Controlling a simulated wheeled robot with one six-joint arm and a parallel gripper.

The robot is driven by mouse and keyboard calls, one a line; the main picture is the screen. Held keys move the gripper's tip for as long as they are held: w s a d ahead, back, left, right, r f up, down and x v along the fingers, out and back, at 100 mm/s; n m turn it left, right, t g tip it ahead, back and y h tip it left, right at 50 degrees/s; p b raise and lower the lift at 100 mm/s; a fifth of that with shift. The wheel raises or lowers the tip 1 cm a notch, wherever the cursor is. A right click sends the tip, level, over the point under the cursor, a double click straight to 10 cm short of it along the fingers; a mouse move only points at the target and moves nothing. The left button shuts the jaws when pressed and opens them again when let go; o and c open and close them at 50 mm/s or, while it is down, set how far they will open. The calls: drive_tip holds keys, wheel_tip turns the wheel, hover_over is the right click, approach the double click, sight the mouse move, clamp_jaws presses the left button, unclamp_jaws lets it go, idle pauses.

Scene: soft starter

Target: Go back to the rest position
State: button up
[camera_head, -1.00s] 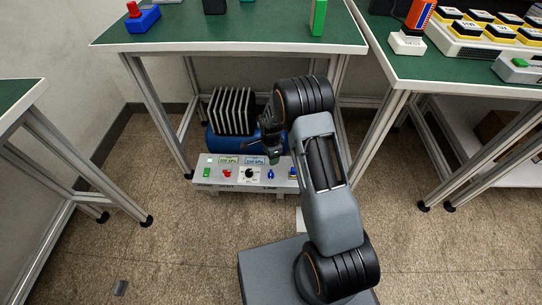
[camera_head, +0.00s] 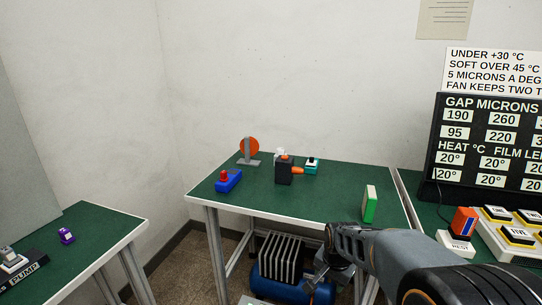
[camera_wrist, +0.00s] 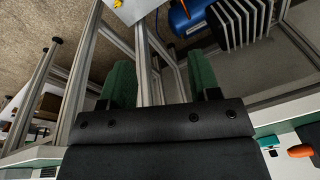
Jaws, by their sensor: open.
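My gripper (camera_wrist: 162,78) is open and empty in the wrist view. Its two green-padded fingers stand apart with nothing between them, only table legs and floor beyond. In the head view my gripper (camera_head: 335,268) is small and dark, below the front edge of the middle green table (camera_head: 300,205) and in front of the blue tank. My arm reaches in from the lower right, and its near part covers the lower right corner. The fingertips are too small to read in the head view.
On the middle table stand a blue block with a red knob (camera_head: 229,180), a black box (camera_head: 285,170), an orange disc (camera_head: 249,147) and a green-white block (camera_head: 369,204). Under it are a blue tank (camera_head: 290,286) and ribbed plates (camera_head: 281,258).

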drive_tip(key=s+r+n+t+p, duration=0.1)
drive_tip(key=s+r+n+p, duration=0.3)
drive_tip(key=s+r, duration=0.3)
drive_tip(key=s+r+n+p, duration=0.4)
drive_tip(key=s+r+p, duration=0.3)
drive_tip(key=r, duration=0.7)
drive_tip(key=shift+r+t, duration=0.2)
drive_tip(key=shift+t, duration=0.2)
drive_tip(key=shift+c, duration=0.2)
